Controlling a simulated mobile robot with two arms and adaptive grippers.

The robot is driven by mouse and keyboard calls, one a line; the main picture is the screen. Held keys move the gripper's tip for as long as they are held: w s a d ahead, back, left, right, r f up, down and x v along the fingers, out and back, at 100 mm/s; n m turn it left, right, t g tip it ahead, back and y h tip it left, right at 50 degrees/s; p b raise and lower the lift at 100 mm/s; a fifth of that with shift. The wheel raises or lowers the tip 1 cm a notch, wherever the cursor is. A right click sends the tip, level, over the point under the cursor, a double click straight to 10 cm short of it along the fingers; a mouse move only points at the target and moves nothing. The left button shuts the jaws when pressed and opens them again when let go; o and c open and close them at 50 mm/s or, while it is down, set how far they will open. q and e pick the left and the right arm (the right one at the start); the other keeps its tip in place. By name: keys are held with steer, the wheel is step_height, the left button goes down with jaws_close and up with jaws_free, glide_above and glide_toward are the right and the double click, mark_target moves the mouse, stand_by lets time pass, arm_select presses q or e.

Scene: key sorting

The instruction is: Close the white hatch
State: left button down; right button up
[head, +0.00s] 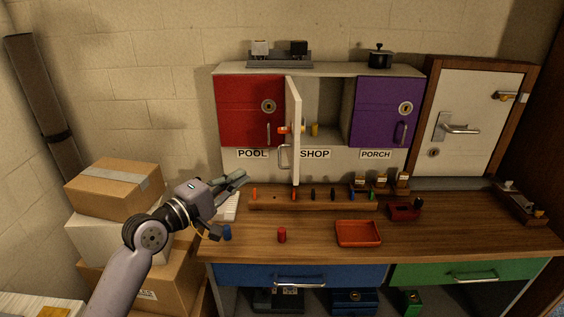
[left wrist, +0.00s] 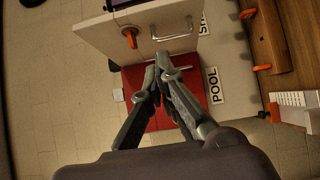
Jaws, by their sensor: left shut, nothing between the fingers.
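The white hatch (head: 294,105) is the middle door of the wall cabinet, between the red and purple doors. It stands open, swung outward and seen nearly edge-on, baring the compartment (head: 327,115). It carries a metal handle (head: 283,157) and an orange key (head: 288,129). In the left wrist view the hatch (left wrist: 105,32) shows its face, with the handle (left wrist: 173,32) and the key (left wrist: 130,39). My left gripper (head: 242,176) is shut and empty, left of the hatch and below the red door (head: 245,100). Its fingertips (left wrist: 157,72) look close to the hatch; contact cannot be told.
A wooden key rack (head: 330,203) with several coloured keys stands on the bench below the cabinet. A red tray (head: 357,233) and a red cylinder (head: 282,235) are nearer the front. Stacked boxes (head: 112,190) stand left of the bench. The purple door (head: 385,105) is shut.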

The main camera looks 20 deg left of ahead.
arm_select(q)
steer(key=p, duration=0.2)
glide_toward(292, 153)
steer(key=w+a, duration=0.2)
steer(key=w+d, duration=0.1)
steer(key=w+d+p, duration=0.1)
steer(key=d, duration=0.1)
steer(key=shift+d+r, duration=0.15)
steer(key=shift+d, duration=0.15)
steer(key=shift+w+d, duration=0.1)
steer(key=shift+w, duration=0.05)
steer(key=shift+p, duration=0.3)
